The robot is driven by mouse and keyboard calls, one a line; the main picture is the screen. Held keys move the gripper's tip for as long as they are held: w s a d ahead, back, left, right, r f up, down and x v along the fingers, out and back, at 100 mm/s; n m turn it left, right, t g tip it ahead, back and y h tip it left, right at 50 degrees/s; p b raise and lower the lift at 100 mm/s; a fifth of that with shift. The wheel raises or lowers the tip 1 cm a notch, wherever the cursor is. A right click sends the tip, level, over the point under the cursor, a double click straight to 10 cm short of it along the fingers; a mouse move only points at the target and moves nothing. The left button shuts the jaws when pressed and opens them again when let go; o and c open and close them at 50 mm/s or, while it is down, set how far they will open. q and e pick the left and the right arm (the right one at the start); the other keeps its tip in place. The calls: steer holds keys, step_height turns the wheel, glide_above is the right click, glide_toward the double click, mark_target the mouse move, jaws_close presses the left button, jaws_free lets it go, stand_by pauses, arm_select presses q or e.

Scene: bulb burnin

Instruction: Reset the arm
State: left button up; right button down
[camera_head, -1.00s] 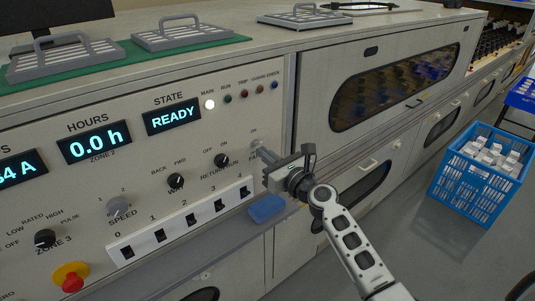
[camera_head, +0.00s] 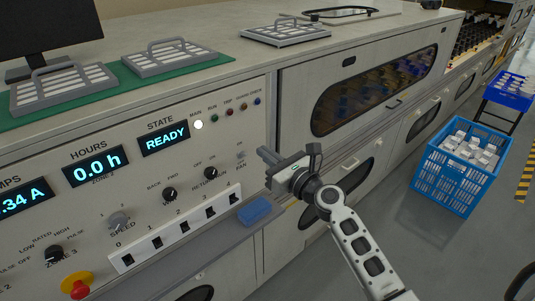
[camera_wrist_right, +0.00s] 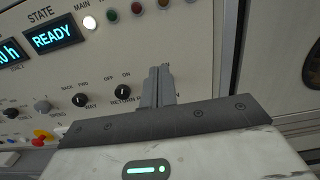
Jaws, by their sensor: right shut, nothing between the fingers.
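My right gripper (camera_head: 268,156) is in front of the right edge of the control panel (camera_head: 100,215) in the head view, just right of the FAN switch (camera_head: 241,156). Its fingers are shut and empty. In the right wrist view the closed fingers (camera_wrist_right: 158,86) point at the panel, beside the RETURN knob (camera_wrist_right: 122,92). The state display (camera_head: 164,138) reads READY, and the white MAIN lamp (camera_head: 198,125) is lit. My left gripper is not in view.
A blue block (camera_head: 254,211) lies on the ledge below the panel. A red emergency button (camera_head: 77,287) is at lower left. A blue crate (camera_head: 458,165) of white boxes stands on the floor at right.

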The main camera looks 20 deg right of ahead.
steer(key=s+a+f+n+g+h, duration=0.1)
steer(key=s+a+f+n+g, duration=0.1)
steer(key=s+f+n, duration=0.5)
steer(key=s+a+f+n+g, duration=0.3)
steer(key=s+f+n, duration=0.4)
steer(key=s+n, duration=0.4)
steer(key=s+a+f+n+g+h, duration=0.1)
steer(key=s+f+n, duration=0.6)
steer(key=n, duration=1)
steer(key=s+a+g, duration=0.1)
steer(key=s+a, duration=0.1)
steer(key=shift+a+f+g+h, duration=0.15)
steer(key=shift+a+g+h, duration=0.15)
steer(key=shift+a+g, duration=0.1)
